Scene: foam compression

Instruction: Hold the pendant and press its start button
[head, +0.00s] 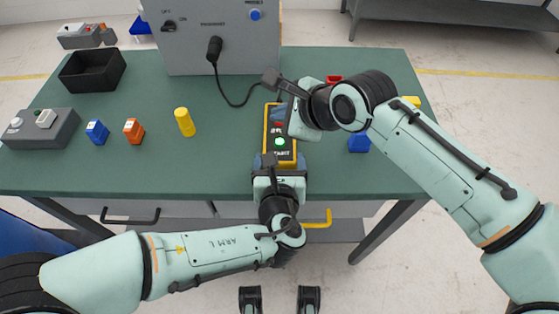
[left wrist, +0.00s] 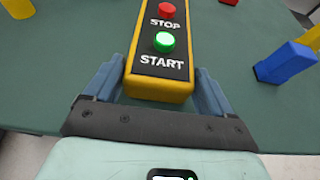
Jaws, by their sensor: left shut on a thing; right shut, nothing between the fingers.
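The yellow pendant (head: 267,135) with a black face lies over the green table near its front edge, and it also shows in the left wrist view (left wrist: 160,87). Its green START button (head: 280,142) looks lit, and the left wrist view shows it clearly (left wrist: 164,42). The red STOP button (left wrist: 166,10) sits beyond it. My left gripper (head: 280,162) is shut on the pendant's near end, one blue finger on each side. My right gripper (head: 288,116) is shut and empty above the pendant's far part, partly covering it; its fingertips are hard to make out. Nothing covers the START button.
A grey control box (head: 215,35) stands at the back, with a black cable (head: 232,98) running from its plug toward the pendant. A yellow cylinder (head: 184,122), orange block (head: 134,131), blue block (head: 97,132), black bin (head: 92,70) and grey switch box (head: 40,128) stand left. Another blue block (head: 359,143) is right.

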